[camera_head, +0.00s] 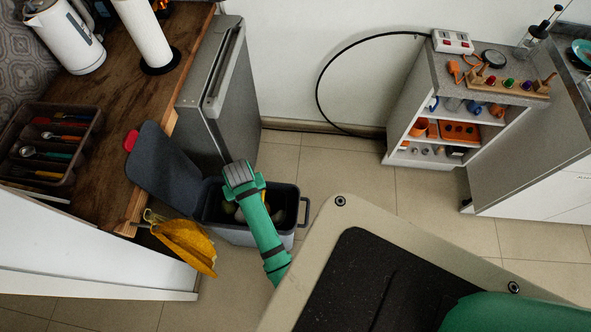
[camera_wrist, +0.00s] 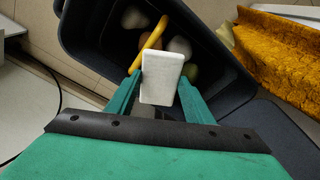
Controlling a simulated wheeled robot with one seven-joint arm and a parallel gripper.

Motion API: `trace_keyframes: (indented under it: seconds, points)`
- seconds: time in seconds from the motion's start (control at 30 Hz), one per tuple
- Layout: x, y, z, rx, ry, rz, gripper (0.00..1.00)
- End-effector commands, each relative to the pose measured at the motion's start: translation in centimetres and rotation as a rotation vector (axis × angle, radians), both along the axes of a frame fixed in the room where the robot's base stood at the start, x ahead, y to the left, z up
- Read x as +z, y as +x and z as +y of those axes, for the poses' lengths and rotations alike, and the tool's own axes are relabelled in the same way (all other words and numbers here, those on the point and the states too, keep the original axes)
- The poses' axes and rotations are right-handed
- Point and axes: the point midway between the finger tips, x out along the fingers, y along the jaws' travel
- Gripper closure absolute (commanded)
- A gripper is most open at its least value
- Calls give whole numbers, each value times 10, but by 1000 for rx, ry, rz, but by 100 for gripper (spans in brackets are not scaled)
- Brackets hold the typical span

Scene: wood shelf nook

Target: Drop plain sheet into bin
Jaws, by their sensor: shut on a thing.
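The plain sheet (camera_wrist: 161,78) shows in the wrist view as a small white slab. My gripper (camera_wrist: 158,97) is shut on it, with a green finger on either side. The bin (camera_wrist: 84,50) is dark and open, and the sheet is over its mouth in the wrist view. In the head view my gripper (camera_head: 240,180) is over the bin (camera_head: 232,236), whose lid (camera_head: 165,170) is swung open to the left. The sheet is hidden in the head view. Whether it touches anything inside the bin I cannot tell.
Several pale round things and a yellow curved thing (camera_wrist: 151,42) lie in the bin. A yellow cloth (camera_head: 187,243) hangs beside it. A wooden counter (camera_head: 135,90) and grey appliance (camera_head: 215,90) stand behind left. A shelf unit (camera_head: 398,120) is far right; open floor (camera_head: 340,175) lies between.

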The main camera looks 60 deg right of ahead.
Motion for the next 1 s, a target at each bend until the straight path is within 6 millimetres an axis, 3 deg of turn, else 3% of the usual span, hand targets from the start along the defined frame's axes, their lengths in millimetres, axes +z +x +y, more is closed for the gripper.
trace_keyframes:
  seconds: [0.3, 0.67, 0.7, 0.77, 1.0]
  points:
    - [-27, 0, 0, 0, 1, 2, 77]
    - [-30, -2, -2, -6, 1, 1, 77]
    - [-30, -2, -2, -5, 0, 0, 46]
    - [-30, -1, -2, -4, 0, 0, 31]
    - [-30, -1, -1, -2, 1, 1, 31]
